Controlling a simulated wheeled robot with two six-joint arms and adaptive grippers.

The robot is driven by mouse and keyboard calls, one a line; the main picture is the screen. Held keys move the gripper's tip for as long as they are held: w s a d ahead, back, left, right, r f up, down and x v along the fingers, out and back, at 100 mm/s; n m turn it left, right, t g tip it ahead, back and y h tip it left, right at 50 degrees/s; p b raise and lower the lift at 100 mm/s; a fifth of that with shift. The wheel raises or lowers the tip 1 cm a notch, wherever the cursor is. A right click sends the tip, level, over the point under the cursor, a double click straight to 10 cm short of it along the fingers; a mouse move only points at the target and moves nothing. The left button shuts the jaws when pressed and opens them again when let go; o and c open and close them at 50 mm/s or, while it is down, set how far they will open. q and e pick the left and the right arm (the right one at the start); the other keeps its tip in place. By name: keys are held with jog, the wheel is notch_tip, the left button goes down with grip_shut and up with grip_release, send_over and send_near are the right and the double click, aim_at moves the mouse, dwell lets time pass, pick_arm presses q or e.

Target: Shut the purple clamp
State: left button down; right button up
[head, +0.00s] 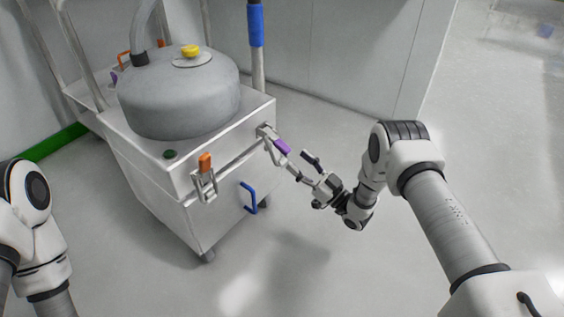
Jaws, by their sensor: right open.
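The purple clamp (282,146) is a metal toggle latch with a purple handle, on the upper right of the white cart's front face. Its lever sticks out from the cart towards my right gripper. My right gripper (304,168) is open, with its fingertips close to the clamp's purple handle, one on the near side below and one to the right. I cannot tell whether a fingertip touches the clamp. Of my left arm only links show at the left edge; its gripper is out of view.
The white cart (150,192) carries a grey domed vessel (180,98) with a yellow knob. An orange-handled clamp (205,164) and a blue handle (249,198) are on its front. A post with a blue sleeve (255,26) stands behind. The floor at right is clear.

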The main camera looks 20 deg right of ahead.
aim_at(289, 152)
jog(key=b+x, duration=0.3)
jog(key=x, duration=0.4)
jog(key=shift+w+a+r, duration=0.1)
jog(key=shift+w, duration=0.05)
grip_shut()
